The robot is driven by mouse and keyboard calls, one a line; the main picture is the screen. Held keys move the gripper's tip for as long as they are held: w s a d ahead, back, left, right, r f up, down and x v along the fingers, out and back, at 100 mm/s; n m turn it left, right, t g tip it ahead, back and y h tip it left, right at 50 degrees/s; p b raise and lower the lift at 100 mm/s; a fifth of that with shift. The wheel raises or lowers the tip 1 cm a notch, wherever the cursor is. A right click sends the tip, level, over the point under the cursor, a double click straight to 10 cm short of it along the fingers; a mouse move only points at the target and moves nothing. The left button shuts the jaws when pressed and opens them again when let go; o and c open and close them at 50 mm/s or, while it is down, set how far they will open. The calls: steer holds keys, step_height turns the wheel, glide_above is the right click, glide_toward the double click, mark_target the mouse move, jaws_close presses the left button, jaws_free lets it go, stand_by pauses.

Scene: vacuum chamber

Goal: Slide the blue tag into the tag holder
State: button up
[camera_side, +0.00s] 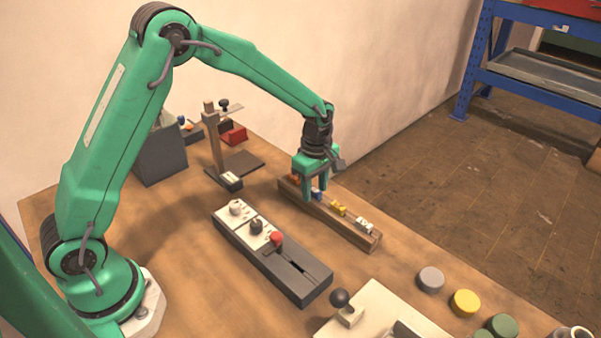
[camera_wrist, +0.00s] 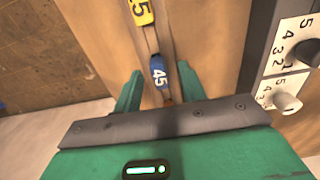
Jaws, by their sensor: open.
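The blue tag (camera_side: 318,195) stands in a long wooden rack (camera_side: 362,238), in line with other tags. In the wrist view the blue tag (camera_wrist: 159,74) shows the number 45. My gripper (camera_side: 316,188) is open over the rack, pointing down. In the wrist view its two green fingers (camera_wrist: 159,88) are on either side of the blue tag's line, apart from each other. The side view does not show clearly whether they touch the tag. A small dark block with a pale top (camera_side: 230,181) sits by a wooden post; I cannot tell if it is the tag holder.
A dark panel with knobs and a red-handled slider (camera_side: 290,272) lies left of the rack. Round caps (camera_side: 430,280) stand at front right.

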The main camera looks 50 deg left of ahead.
mark_target(316, 192)
stand_by(0.3)
jaws_close()
steer(key=shift+r, duration=0.1)
steer(key=shift+r, duration=0.7)
steer(key=r, duration=0.3)
steer(key=shift+s+d+r, duration=0.1)
steer(key=shift+s+d, duration=0.15)
steer(key=shift+d, duration=0.15)
steer(key=s+d+r, duration=0.6)
steer(key=d, duration=0.2)
steer(key=shift+s+d+r, duration=0.15)
steer(key=shift+s+d, duration=0.1)
steer(key=shift+d, duration=0.05)
